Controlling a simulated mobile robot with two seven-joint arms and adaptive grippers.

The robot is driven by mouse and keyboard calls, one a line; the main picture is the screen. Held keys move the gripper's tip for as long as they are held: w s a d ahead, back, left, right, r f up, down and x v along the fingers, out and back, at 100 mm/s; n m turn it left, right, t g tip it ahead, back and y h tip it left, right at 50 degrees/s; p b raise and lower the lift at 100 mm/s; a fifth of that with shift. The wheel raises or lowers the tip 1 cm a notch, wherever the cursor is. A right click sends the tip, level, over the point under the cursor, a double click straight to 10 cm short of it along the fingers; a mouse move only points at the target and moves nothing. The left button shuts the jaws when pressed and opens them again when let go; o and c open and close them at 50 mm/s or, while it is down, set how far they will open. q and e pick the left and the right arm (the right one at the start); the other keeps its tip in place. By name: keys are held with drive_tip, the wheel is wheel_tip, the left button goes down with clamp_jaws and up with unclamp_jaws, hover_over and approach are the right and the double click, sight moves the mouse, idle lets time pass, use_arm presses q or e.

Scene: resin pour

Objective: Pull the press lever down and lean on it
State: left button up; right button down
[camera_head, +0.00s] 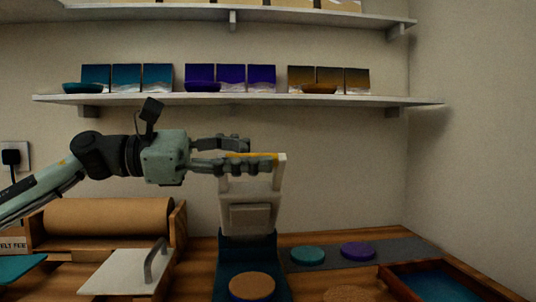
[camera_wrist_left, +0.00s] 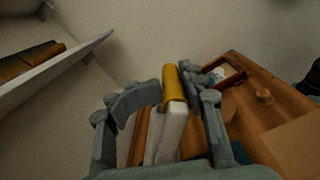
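The press (camera_head: 252,215) is a pale frame with a block in it, standing over a dark teal base at the middle of the bench. Its lever has a yellow grip (camera_head: 262,155) across the top, with the lever raised. My left gripper (camera_head: 262,153) is at this grip, one finger on either side of it. In the left wrist view the yellow grip (camera_wrist_left: 174,84) stands between the two fingertips. I cannot tell whether they press on it. A brown-topped round piece (camera_head: 251,286) lies at the front of the press base. My right gripper is in neither view.
A paper roll (camera_head: 108,217) in a wooden holder and a pale board with a grey handle (camera_head: 155,262) are left of the press. Teal (camera_head: 308,255) and purple (camera_head: 358,250) discs lie to the right, near a wooden tray (camera_head: 398,285). A shelf (camera_head: 150,98) runs above.

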use_arm(q)
drive_tip(key=s+a, duration=0.1)
drive_tip(key=a, duration=0.8)
drive_tip(key=shift+s, duration=0.35)
